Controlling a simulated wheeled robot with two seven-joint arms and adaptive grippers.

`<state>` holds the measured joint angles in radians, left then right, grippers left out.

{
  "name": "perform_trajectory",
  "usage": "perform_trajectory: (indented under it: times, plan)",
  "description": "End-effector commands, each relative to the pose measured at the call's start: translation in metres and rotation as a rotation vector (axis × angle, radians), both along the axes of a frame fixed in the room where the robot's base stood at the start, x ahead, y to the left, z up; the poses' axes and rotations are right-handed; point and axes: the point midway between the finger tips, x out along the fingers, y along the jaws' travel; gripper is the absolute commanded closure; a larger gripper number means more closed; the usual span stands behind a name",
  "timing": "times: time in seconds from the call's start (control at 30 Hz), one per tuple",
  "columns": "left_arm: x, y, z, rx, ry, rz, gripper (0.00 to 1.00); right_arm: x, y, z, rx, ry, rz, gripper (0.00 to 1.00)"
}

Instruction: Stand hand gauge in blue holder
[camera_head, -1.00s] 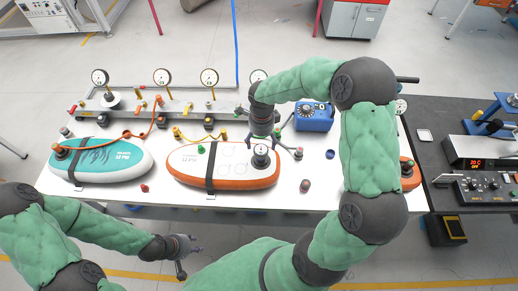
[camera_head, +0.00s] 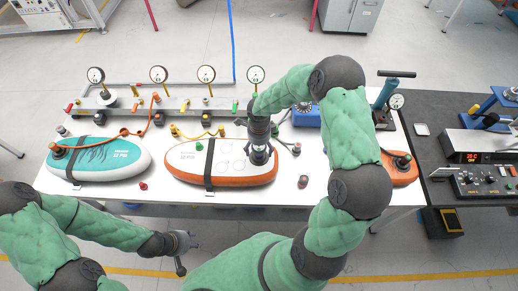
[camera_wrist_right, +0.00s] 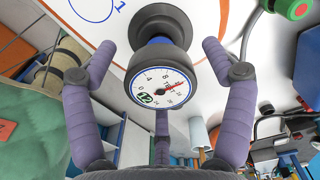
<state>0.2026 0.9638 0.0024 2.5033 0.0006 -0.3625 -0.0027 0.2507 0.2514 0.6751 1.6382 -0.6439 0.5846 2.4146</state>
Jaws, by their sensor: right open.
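The hand gauge (camera_wrist_right: 160,85) has a white dial, a black rim and a blue band. It stands at the right part of the orange-edged board (camera_head: 205,177), and in the head view the gauge (camera_head: 259,158) is partly covered by my gripper. My right gripper (camera_wrist_right: 160,52) is open, with its fingers on both sides of the gauge and gaps still visible. It also shows in the head view (camera_head: 260,140). A blue box (camera_head: 306,117) behind is partly hidden by my right arm; I cannot tell if it is the holder. My left gripper (camera_head: 186,241) hangs in front of the table, away from the objects.
A teal board (camera_head: 125,162) lies at the left. A rail with several dial gauges (camera_head: 158,75) runs along the back. A small red cap (camera_head: 143,186) and a dark cap (camera_head: 303,182) lie near the front edge. A pump (camera_head: 386,97) stands at the right.

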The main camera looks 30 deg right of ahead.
Motion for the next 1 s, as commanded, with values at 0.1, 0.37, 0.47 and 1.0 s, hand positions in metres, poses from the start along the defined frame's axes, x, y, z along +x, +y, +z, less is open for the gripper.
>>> perform_trajectory:
  times: [0.1, 0.37, 0.47, 1.0]
  plan:
    - [0.000, 0.000, 0.000, 0.000, 0.000, 0.000, 0.60, 0.000, 0.000, 0.000, 0.000, 0.000, 0.000, 0.36]
    - [0.000, 0.000, 0.000, 0.000, 0.000, 0.000, 0.60, 0.000, 0.000, 0.000, 0.000, 0.000, 0.001, 0.39]
    - [0.000, 0.000, 0.000, 0.000, 0.000, 0.000, 0.60, 0.000, 0.000, 0.000, 0.000, 0.000, 0.001, 0.17]
    - [0.000, 0.000, -0.001, 0.000, 0.000, 0.000, 0.60, 0.001, 0.000, 0.016, -0.002, -0.003, 0.000, 0.17]
